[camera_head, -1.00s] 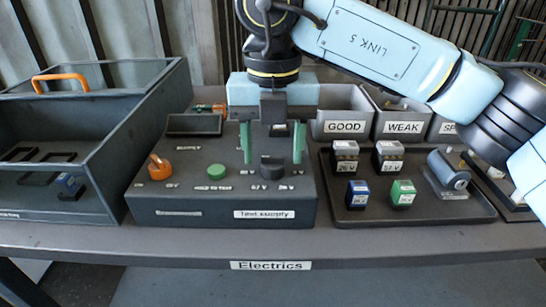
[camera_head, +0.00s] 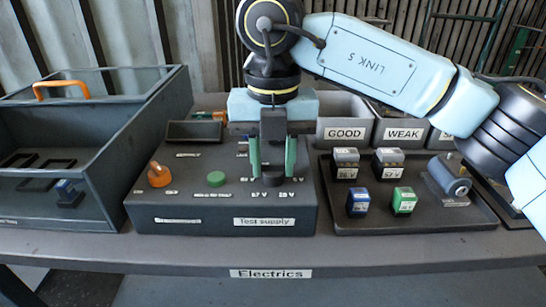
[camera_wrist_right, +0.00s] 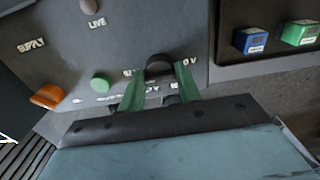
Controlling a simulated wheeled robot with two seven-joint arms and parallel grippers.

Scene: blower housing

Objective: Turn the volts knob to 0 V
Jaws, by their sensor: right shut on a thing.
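The volts knob (camera_head: 271,184) is a dark round knob on the right part of the sloped grey test supply panel (camera_head: 222,169). My right gripper (camera_head: 272,172) points down over it, its two green fingers shut on the knob's sides. In the right wrist view the knob (camera_wrist_right: 158,63) shows between the green fingertips (camera_wrist_right: 160,82). White voltage labels surround it; one to its right ends in "0 V". The knob's pointing direction is hidden by the fingers. My left gripper is not in view.
On the panel are an orange knob (camera_head: 159,175) and a green button (camera_head: 216,179). A tray (camera_head: 330,215) with several blocks and a grey cylinder stands right. GOOD (camera_head: 344,133) and WEAK (camera_head: 404,133) bins stand behind it.

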